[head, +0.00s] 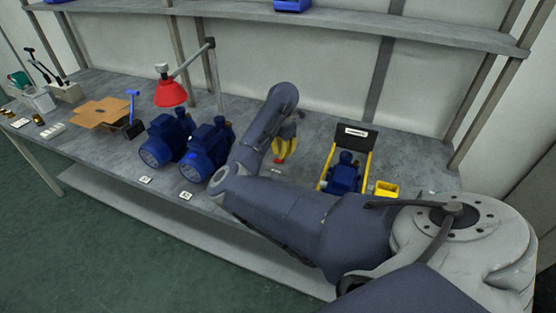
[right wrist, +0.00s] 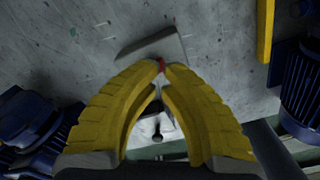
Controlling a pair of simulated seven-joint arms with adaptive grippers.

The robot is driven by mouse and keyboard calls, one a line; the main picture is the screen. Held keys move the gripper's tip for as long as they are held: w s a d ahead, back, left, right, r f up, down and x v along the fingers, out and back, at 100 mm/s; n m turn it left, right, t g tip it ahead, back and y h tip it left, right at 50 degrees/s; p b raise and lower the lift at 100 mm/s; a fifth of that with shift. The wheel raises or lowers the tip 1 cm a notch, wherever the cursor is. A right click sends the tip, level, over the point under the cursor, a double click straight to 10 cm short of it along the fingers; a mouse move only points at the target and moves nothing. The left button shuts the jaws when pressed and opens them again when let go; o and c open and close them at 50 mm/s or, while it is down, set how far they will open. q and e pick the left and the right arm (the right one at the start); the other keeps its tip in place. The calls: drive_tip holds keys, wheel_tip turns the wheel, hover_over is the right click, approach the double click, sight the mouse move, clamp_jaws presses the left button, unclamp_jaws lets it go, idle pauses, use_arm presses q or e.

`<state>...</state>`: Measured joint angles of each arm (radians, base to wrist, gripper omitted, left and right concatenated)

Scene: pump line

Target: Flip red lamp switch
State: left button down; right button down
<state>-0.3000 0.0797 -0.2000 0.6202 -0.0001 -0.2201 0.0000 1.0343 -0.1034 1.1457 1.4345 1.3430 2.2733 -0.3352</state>
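The red lamp (head: 170,93) hangs on a jointed arm above the workbench, left of centre. My right gripper (head: 280,158) has yellow fingers and points down at the bench top, right of the blue pumps. In the right wrist view the fingertips (right wrist: 161,68) are brought together. A small red piece, which looks like the switch (right wrist: 161,64), shows right at the tips. I cannot tell whether the tips touch it or pinch it. A grey flat shape (right wrist: 152,46) lies just beyond it. My left gripper is not in view.
Two blue pumps (head: 207,150) stand left of my right arm. A yellow-framed stand with a blue pump (head: 344,174) and a small yellow bin (head: 386,189) are to the right. A cardboard box (head: 103,113) lies further left. A shelf (head: 330,22) runs above the bench.

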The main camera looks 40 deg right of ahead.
drive_tip(key=shift+f, duration=1.85)
idle(1.0)
drive_tip(key=shift+r, duration=3.6)
